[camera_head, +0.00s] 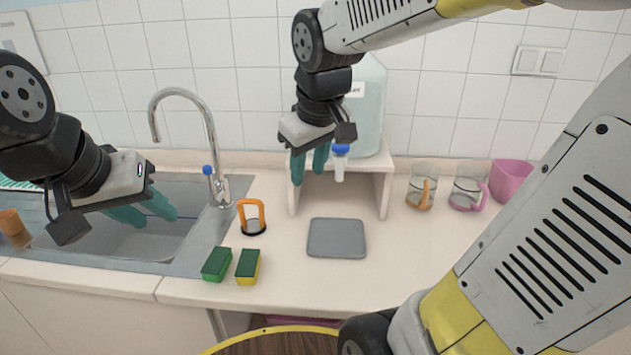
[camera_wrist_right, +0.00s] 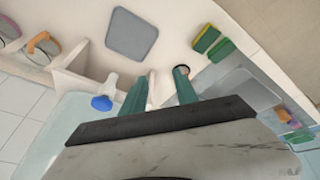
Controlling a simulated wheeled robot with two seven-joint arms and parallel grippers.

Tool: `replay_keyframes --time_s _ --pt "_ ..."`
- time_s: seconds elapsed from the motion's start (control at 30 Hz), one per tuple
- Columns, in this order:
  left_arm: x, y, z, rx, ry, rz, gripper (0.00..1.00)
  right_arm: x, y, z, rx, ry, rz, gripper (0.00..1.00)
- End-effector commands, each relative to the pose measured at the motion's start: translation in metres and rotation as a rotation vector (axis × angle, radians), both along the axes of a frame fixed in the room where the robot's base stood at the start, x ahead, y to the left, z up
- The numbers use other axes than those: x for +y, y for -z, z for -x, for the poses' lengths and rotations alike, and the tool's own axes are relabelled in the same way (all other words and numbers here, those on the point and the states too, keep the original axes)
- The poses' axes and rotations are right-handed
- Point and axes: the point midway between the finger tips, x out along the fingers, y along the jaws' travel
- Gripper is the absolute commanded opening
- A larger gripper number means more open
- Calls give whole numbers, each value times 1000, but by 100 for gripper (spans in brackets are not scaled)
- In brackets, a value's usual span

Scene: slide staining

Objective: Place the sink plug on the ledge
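The sink plug (camera_head: 253,226), a dark disc with an upright orange loop handle, stands on the counter just right of the sink. In the right wrist view its dark edge (camera_wrist_right: 182,69) shows beyond a fingertip, mostly hidden. The ledge (camera_head: 262,159) runs along the foot of the tiled wall. My right gripper (camera_head: 309,164) is open and empty, in the air in front of the small white stand, right of and above the plug. Its two teal fingers are apart in the wrist view (camera_wrist_right: 158,88). My left gripper (camera_head: 148,210) is open and empty over the sink.
The white stand (camera_head: 384,190) carries a large clear tank (camera_head: 370,100) with a blue-topped tap (camera_head: 340,160). A grey mat (camera_head: 336,238) and two green-yellow sponges (camera_head: 232,263) lie in front. Mugs (camera_head: 422,185) and a pink pot (camera_head: 510,180) stand right. The sink (camera_head: 205,240) and faucet (camera_head: 212,140) are left.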

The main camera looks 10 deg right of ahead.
Motion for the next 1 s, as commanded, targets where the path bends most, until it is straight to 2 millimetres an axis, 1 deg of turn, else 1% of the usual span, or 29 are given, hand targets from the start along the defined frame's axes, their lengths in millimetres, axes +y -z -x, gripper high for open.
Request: replay_keyframes --time_s 0.03,0.1,0.2,0.3,0.47,1.0 --pt "0 0 0 0 0 0 36 -8 -3 19 -29 69 -54 36" --pt "0 0 0 0 0 0 36 -15 -4 40 -58 157 -135 36" --pt "0 0 0 0 0 0 36 -21 -2 62 -88 251 -232 36" --pt "0 0 0 0 0 0 36 -22 0 75 -106 309 -301 36" --pt "0 0 0 0 0 0 36 -23 2 82 -114 342 -340 36" --pt "0 0 0 0 0 0 36 -23 2 81 -113 339 -337 36"
